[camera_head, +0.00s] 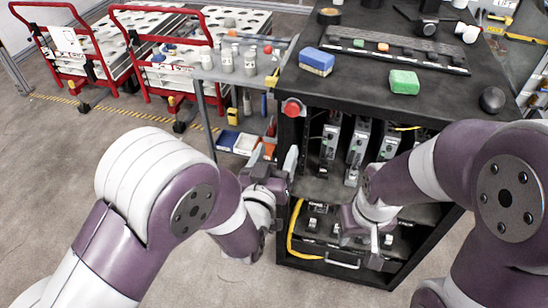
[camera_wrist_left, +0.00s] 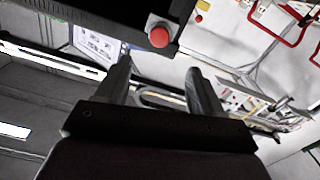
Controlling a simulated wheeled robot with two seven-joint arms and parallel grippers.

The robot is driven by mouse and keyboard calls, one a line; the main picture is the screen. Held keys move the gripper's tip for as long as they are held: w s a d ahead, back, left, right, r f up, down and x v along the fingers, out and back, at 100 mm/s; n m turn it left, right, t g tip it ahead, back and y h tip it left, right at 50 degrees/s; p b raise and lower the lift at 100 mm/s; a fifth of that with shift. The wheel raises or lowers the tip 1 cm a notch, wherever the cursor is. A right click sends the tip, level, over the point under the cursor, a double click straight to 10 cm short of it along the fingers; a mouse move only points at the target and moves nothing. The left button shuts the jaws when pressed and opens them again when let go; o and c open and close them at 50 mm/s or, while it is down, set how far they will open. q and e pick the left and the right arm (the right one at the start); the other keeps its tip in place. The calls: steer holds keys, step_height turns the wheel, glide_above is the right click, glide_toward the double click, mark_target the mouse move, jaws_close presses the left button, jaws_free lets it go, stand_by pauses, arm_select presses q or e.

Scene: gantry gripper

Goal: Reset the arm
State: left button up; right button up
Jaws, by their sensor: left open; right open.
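My left gripper (camera_head: 273,159) is at the left front edge of the black workbench, with its two fingers spread and nothing between them. In the left wrist view the fingers of the left gripper (camera_wrist_left: 160,78) stand apart, with the red button (camera_wrist_left: 158,37) beyond them. The red button also shows on the bench corner in the head view (camera_head: 292,107). My right gripper (camera_head: 372,250) is low in front of the bench's lower shelf. Its fingers are small and partly hidden, and I see no object held in it.
A side table with bottles (camera_head: 250,62) and red carts (camera_head: 108,75) are behind left. Floor at left is clear.

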arm_select(q)
steer(key=shift+w, duration=0.15)
steer(key=s+f+m+g+y, duration=0.15)
steer(key=s+f+g, duration=0.35)
steer(key=f, duration=0.5)
steer(key=s+a+f+g+y, duration=0.2)
steer(key=s+a+f+g, duration=0.1)
steer(key=s+a+g, duration=0.4)
steer(key=s+a+r+n+g+y, duration=0.1)
steer(key=a+r, duration=0.1)
steer(key=a, duration=0.5)
steer(key=s+a+r+n+g+y, duration=0.1)
steer(key=s+a+r+g, duration=0.1)
steer(key=a, duration=0.5)
steer(key=shift+s+r+n+g, duration=0.2)
steer(key=shift+r+n+g, duration=0.15)
steer(key=shift+r, duration=0.3)
